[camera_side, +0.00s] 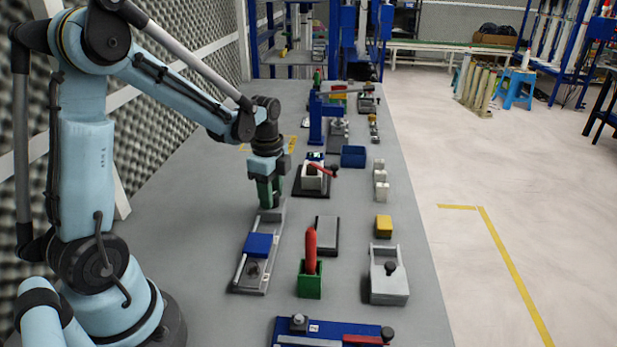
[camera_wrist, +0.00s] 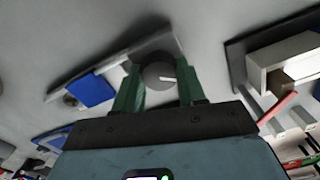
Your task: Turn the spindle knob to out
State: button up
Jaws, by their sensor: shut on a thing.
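The spindle knob is a grey disc (camera_wrist: 157,76) with a short white pointer line that points to the right in the wrist view. It is at one end of a grey slide fixture (camera_side: 247,284) that carries a blue block (camera_side: 258,245). The blue block also shows in the wrist view (camera_wrist: 92,90), to the left of the knob. My gripper (camera_side: 270,204) points down at the far end of the fixture. Its green fingers (camera_wrist: 159,72) stand on both sides of the knob and are shut on it. In the side view my gripper hides the knob. No out label is readable.
A white box with a red lever (camera_side: 314,178) stands just behind and right of my gripper. A grey plate (camera_side: 327,236), a green holder with a red handle (camera_side: 310,282) and a grey box with a black knob (camera_side: 388,280) are to the right. The bench left of the fixture is clear.

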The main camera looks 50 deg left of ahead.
jog(key=m, duration=0.4)
jog(key=shift+m, duration=0.3)
jog(key=m, duration=0.3)
jog(key=shift+m, duration=0.3)
jog(key=m, duration=0.4)
jog(key=shift+s, duration=0.1)
jog(key=shift+m, duration=2.2)
jog(key=o, duration=1.1)
jog(key=shift+c, duration=0.2)
jog(key=shift+r, duration=0.1)
notch_tip(320, 180, up, 12)
